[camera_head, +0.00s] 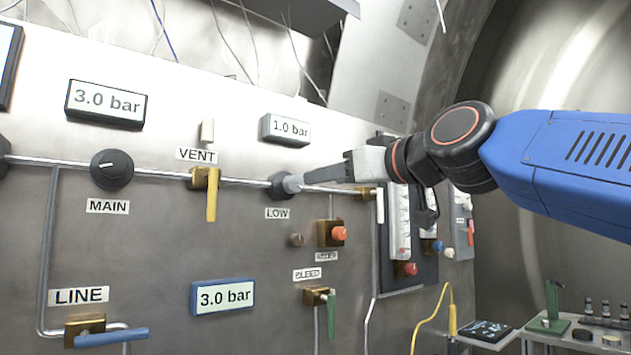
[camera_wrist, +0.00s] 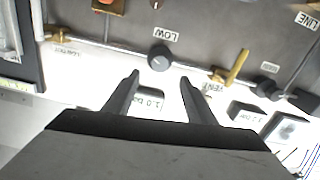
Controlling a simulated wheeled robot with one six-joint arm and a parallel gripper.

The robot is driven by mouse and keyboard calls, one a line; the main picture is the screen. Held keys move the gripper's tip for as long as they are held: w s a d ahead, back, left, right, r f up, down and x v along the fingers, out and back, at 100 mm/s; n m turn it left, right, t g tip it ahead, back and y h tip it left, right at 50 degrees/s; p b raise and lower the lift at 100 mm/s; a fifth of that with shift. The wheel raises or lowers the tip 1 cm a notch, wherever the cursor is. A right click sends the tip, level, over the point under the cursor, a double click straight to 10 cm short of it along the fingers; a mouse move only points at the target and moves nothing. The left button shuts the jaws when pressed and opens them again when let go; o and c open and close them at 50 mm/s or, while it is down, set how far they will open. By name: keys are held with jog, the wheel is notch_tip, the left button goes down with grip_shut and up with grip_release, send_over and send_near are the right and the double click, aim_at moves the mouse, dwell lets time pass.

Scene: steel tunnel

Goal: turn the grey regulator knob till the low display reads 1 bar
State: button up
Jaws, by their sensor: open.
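The grey regulator knob (camera_head: 281,186) sits on the pipe above the LOW label, and it also shows in the wrist view (camera_wrist: 160,57). The low display (camera_head: 286,129) above it reads 1.0 bar; in the wrist view this display (camera_wrist: 148,99) appears upside down between my fingers. My gripper (camera_head: 312,178) is in front of the panel, just right of the knob in the head view. In the wrist view my gripper (camera_wrist: 160,76) is open and empty. The knob lies beyond the fingertips, centred between them, with no finger seen around it.
A yellow VENT lever (camera_head: 212,194) hangs left of the knob, with the black MAIN knob (camera_head: 112,170) farther left. The main display (camera_head: 105,103) and line display (camera_head: 223,297) read 3.0 bar. An orange-red button (camera_head: 339,233) and green BLEED lever (camera_head: 331,314) are below.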

jog(key=v, duration=0.6)
jog(key=shift+s, duration=0.2)
jog(key=shift+d+f, duration=0.15)
jog(key=d+f+m+g+h, duration=0.2)
jog(key=d+f+g+h, duration=0.15)
jog(key=f, duration=1.45)
jog(key=s+d+f+m+g+h, duration=0.2)
jog(key=s+d+f, duration=0.2)
jog(key=f, duration=0.9)
jog(key=s+d+f+m+g+h, duration=0.2)
jog(key=s+d+f, duration=0.3)
jog(key=f, duration=0.9)
jog(key=s+d+f+m+g+h, duration=0.2)
jog(key=s+d+f, duration=0.3)
jog(key=f, duration=0.9)
jog(key=shift+s+d+f+g, duration=0.15)
jog(key=shift+d+f+g, duration=0.1)
jog(key=shift+d+g, duration=0.15)
jog(key=shift+h, duration=0.25)
